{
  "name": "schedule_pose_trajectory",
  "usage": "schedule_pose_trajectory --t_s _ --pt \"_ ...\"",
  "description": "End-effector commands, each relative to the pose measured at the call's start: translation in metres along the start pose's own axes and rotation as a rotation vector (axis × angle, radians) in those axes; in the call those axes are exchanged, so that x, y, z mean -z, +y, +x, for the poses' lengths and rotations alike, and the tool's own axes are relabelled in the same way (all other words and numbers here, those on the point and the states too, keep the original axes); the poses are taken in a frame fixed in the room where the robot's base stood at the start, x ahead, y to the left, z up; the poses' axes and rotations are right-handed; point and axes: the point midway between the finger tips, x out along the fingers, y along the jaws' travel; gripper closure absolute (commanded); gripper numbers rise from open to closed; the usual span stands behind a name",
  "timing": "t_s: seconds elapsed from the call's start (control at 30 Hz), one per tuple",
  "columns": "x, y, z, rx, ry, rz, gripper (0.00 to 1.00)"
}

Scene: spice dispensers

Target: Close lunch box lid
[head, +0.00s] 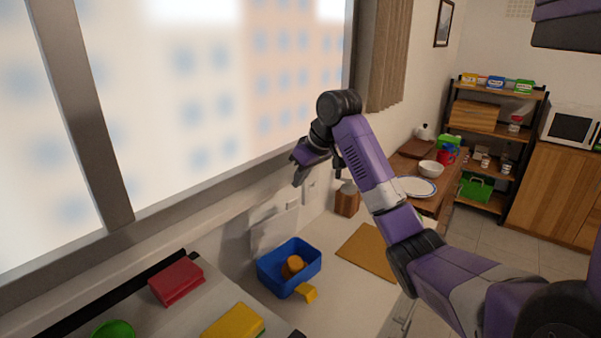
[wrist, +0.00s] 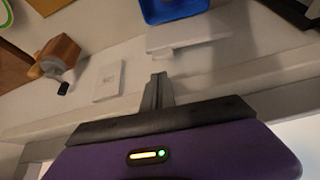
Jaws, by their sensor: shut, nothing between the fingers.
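The blue lunch box (head: 272,277) stands open on the counter, with a round orange item (head: 292,266) inside. A yellow piece (head: 307,293) is at its front right side. A pale panel, which looks like the raised lid (head: 272,232), stands upright at the back of the box, near the wall. In the wrist view, part of the blue box (wrist: 172,10) and the pale lid (wrist: 190,33) show at the top. My gripper (head: 299,179) is shut and empty, high above and behind the box near the window ledge. Its fingers (wrist: 158,88) are together, apart from the lid.
A wooden grinder-like block (head: 347,199) and a brown board (head: 368,250) are right of the box. A red container (head: 176,282), a yellow one (head: 233,321) and a green bowl (head: 114,330) are at left. The window wall is close behind my gripper.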

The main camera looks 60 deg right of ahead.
Motion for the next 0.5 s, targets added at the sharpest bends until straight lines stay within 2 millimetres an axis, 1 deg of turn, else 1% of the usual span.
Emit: schedule_pose_trajectory --t_s 0.1,0.23,0.4,0.5 --pt "0.000 0.001 0.020 0.001 -0.003 0.002 1.00" --pt "0.000 0.000 0.038 0.001 -0.002 0.001 1.00" --pt "0.000 0.001 0.052 0.000 0.000 0.000 1.00" --pt "0.000 0.001 0.055 0.000 0.000 0.000 1.00"
